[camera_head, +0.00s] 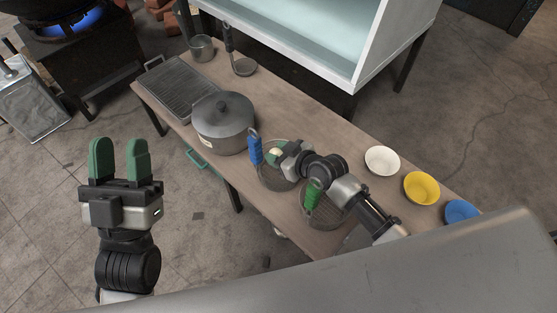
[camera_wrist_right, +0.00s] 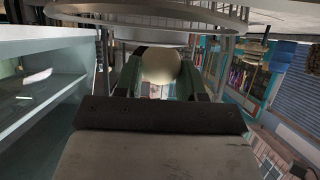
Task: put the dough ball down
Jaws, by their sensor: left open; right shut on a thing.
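The pale dough ball (camera_head: 275,152) is between the green fingers of my right gripper (camera_head: 272,154), over the wire strainer with a blue handle (camera_head: 275,186). The right wrist view shows the dough ball (camera_wrist_right: 160,68) pinched between both fingertips (camera_wrist_right: 160,75). My left gripper (camera_head: 119,160) is open and empty, held over the floor left of the table.
A second strainer with a green handle (camera_head: 335,214) lies partly under my right arm. A lidded pot (camera_head: 222,124), a rack tray (camera_head: 178,90), a ladle (camera_head: 243,67) and a metal cup (camera_head: 202,48) stand farther back. White (camera_head: 382,160), yellow (camera_head: 421,188) and blue (camera_head: 461,211) bowls stand right.

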